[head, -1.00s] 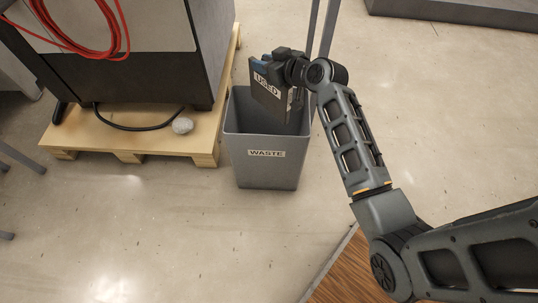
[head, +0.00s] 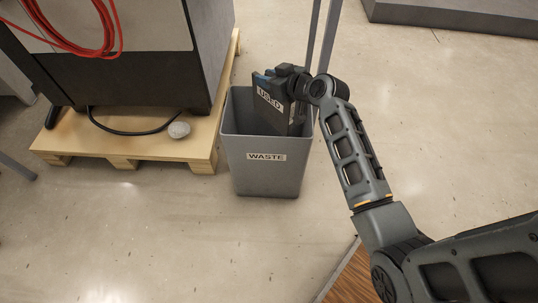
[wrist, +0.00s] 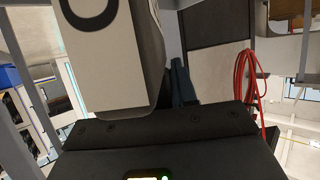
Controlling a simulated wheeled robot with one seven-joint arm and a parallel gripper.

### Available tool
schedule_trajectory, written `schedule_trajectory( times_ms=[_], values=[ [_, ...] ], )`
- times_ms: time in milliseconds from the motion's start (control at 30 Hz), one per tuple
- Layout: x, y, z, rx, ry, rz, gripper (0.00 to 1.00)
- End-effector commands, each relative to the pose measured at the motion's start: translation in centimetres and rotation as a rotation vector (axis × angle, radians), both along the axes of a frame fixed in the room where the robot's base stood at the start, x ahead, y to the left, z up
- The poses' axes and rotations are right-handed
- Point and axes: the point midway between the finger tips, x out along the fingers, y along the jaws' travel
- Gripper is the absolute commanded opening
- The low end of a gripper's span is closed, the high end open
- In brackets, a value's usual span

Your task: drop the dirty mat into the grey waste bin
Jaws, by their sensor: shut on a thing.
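The dirty mat (head: 274,122) is a dark slab with a white "USED" label, and its lower part is inside the grey waste bin (head: 263,181). The bin is open-topped and labelled "WASTE". My gripper (head: 268,77) is shut on the mat's upper edge, just above the bin's back rim. The mat hangs roughly upright, a little tilted. Its lower edge is hidden by the bin's front wall, so I cannot tell whether it touches the bottom. In the wrist view the mat (wrist: 148,75) and its pale label fill the upper left, close to the camera.
A wooden pallet (head: 130,147) with a dark machine (head: 150,75) stands left of the bin. A grey crumpled lump (head: 179,130) lies on the pallet, and a red cable (head: 75,45) hangs on the machine. Thin posts (head: 320,45) rise behind the bin. Floor in front is clear.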

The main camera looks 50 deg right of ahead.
Motion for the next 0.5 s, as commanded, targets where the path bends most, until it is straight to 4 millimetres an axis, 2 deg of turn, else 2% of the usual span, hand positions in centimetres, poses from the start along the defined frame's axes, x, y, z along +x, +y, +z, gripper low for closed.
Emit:
schedule_trajectory(
  times_ms=[100,133,433,500],
  values=[
    [0.01,-0.01,0.09,0.0,0.0,0.0,0.0],
    [0.01,-0.01,0.09,0.0,0.0,0.0,0.28],
    [0.0,-0.02,0.09,0.0,0.0,0.0,0.57],
    [0.0,-0.02,0.09,0.0,0.0,-0.001,0.57]
  ],
)
